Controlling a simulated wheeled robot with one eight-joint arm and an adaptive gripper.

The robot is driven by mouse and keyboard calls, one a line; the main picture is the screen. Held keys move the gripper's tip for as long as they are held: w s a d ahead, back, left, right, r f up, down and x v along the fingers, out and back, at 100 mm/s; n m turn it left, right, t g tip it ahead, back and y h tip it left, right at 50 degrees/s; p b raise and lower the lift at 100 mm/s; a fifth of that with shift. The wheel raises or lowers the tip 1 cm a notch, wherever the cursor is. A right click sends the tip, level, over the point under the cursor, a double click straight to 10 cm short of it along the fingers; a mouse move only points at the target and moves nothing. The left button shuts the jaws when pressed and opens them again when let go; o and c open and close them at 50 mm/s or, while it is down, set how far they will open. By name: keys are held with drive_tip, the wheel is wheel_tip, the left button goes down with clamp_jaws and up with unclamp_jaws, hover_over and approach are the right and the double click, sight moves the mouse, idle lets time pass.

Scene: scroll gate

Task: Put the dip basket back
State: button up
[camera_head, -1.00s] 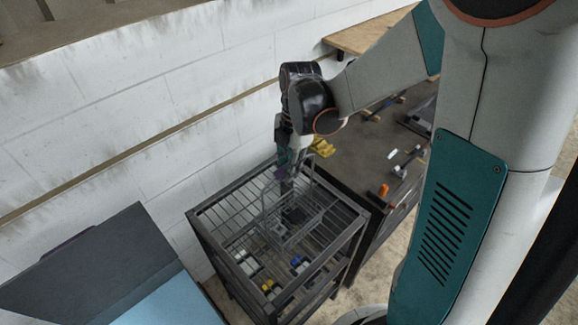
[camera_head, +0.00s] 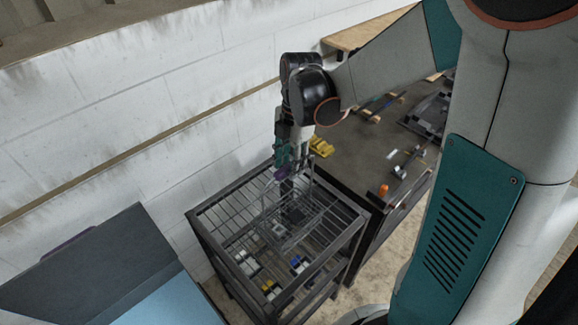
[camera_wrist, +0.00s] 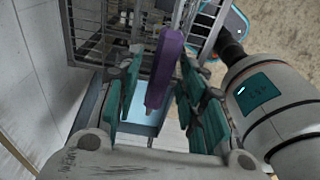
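The dip basket (camera_head: 290,222) is a grey wire basket with a tall wire frame and a purple handle (camera_head: 281,173). It stands on the wire top of a dark metal rack (camera_head: 226,195). My gripper (camera_head: 291,160) is directly above it, at the handle. In the wrist view the purple handle (camera_wrist: 165,65) lies between the teal fingers of my gripper (camera_wrist: 158,100). The fingers are apart, with a clear gap on the left of the handle; the right finger is close to it, and I cannot tell whether it touches. The basket's lower part is partly hidden by its wires.
Small white, yellow and blue parts (camera_head: 270,288) lie in the rack's front area. A dark workbench (camera_head: 350,160) with tools and an orange item (camera_head: 384,189) adjoins on the right. A white block wall (camera_head: 130,110) is behind. A grey-and-blue box (camera_head: 110,265) stands at left.

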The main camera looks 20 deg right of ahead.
wheel_tip(320, 180, up, 10)
drive_tip(key=d, duration=0.1)
drive_tip(key=s+r+m+t, duration=0.1)
drive_tip(key=s+m+t, duration=0.3)
drive_tip(key=m, duration=0.7)
drive_tip(key=s+a+r+m+t+h, duration=0.1)
drive_tip(key=s+m+t, duration=0.2)
drive_tip(key=s+m, duration=0.6)
drive_tip(key=m, duration=0.2)
drive_tip(key=shift+s+m+t, duration=0.3)
drive_tip(key=shift+t, duration=0.1)
drive_tip(key=shift+a, duration=0.1)
